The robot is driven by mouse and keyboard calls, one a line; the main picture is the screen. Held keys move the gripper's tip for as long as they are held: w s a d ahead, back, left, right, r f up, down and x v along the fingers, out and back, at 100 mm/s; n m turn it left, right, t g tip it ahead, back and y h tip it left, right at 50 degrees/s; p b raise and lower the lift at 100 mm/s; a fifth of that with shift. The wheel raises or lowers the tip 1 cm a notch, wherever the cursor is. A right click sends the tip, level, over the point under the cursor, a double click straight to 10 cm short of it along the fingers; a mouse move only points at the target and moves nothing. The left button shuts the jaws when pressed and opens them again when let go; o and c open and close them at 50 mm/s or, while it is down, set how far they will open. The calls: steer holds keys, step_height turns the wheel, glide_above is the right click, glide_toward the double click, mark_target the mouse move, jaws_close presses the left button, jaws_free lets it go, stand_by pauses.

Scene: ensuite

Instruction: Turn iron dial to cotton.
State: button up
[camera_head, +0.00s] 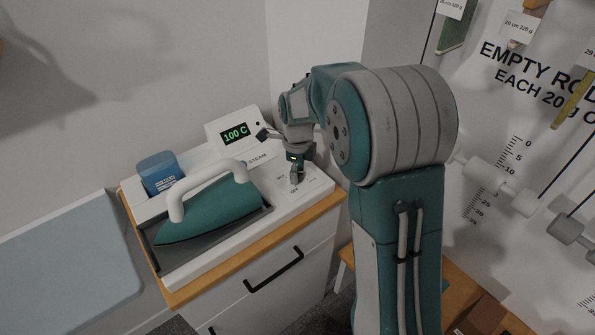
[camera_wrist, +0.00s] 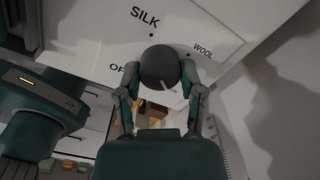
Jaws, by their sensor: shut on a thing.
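The dark round dial (camera_wrist: 160,66) sits on a white panel in the wrist view, with a short pale pointer line at its lower right edge. The labels SILK (camera_wrist: 145,17), WOOL (camera_wrist: 203,50) and a partly covered one starting "OF" (camera_wrist: 117,68) stand around it; no cotton label is readable. My gripper (camera_wrist: 161,75) is shut on the dial, one finger on each side. In the head view my gripper (camera_head: 296,175) is down at the white station's right end, and I cannot make out the dial there. The teal iron (camera_head: 210,212) with a white handle rests in its tray.
A display reading 100 C (camera_head: 235,134) stands behind the iron. A blue container (camera_head: 160,172) is at the back left. The station sits on a wood-topped cabinet with a black handle (camera_head: 273,270). An ironing board (camera_head: 65,265) lies left; a marked wall with weights is at right.

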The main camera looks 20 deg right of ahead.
steer(key=shift+m, duration=0.6)
steer(key=shift+w, duration=0.1)
steer(key=o, duration=1.2)
steer(key=shift+c, duration=0.2)
step_height(320, 180, up, 12)
steer(key=shift+a, duration=0.1)
